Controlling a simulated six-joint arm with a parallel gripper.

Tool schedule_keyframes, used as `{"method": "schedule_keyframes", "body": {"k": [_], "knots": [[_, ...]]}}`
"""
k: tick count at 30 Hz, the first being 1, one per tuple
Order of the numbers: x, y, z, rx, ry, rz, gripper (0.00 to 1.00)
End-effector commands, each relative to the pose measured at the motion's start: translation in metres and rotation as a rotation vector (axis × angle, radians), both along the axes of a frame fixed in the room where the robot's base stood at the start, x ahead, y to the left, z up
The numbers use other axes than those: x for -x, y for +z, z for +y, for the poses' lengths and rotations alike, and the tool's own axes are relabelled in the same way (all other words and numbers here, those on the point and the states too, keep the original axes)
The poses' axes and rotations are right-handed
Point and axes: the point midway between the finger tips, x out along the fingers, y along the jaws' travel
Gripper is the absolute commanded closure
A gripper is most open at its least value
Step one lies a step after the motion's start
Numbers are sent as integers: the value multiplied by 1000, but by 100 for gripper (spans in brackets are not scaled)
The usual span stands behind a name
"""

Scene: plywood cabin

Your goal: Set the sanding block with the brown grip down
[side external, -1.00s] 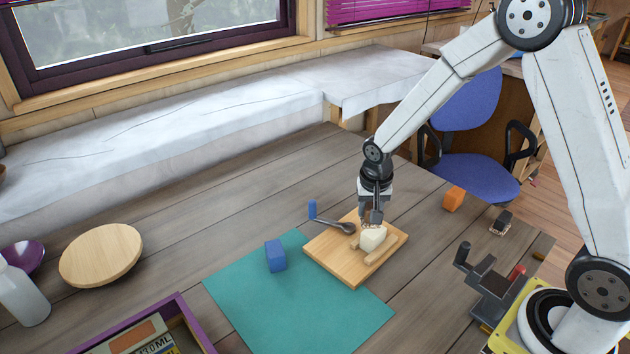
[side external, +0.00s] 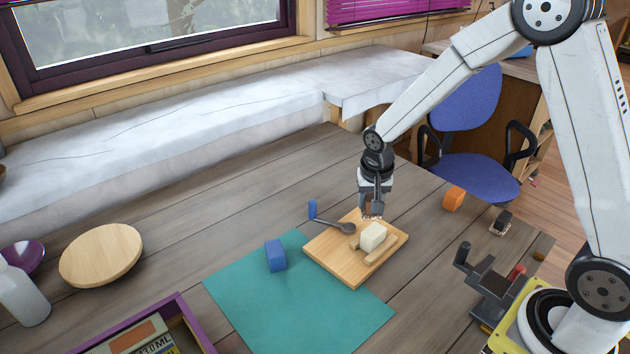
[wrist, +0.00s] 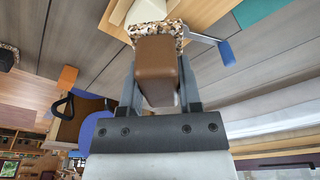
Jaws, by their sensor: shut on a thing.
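The sanding block with the brown grip (wrist: 156,72) is held in my gripper (wrist: 158,95). The jaws are closed on the sides of the brown grip in the wrist view. Its speckled sanding base (wrist: 168,30) points away from the gripper. In the side external view my gripper (side external: 372,209) is above the far edge of the wooden board (side external: 338,268), just behind a cream block (side external: 373,236). The held block is mostly hidden there by the gripper; a strip of its speckled base shows under the fingers.
A blue block (side external: 275,256) stands on the teal mat (side external: 290,305). An orange block (side external: 453,199), a dark-gripped block (side external: 503,219) and a vise (side external: 492,285) are right. Bare tabletop lies behind the board.

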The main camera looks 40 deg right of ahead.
Motion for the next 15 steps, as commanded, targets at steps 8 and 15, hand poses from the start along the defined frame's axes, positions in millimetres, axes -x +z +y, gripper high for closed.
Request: {"method": "schedule_keyframes", "body": {"k": [8, 15], "knots": [[-5, -3, 32, -1, 97, 0, 100], [-9, -9, 93, -1, 282, 0, 100]]}}
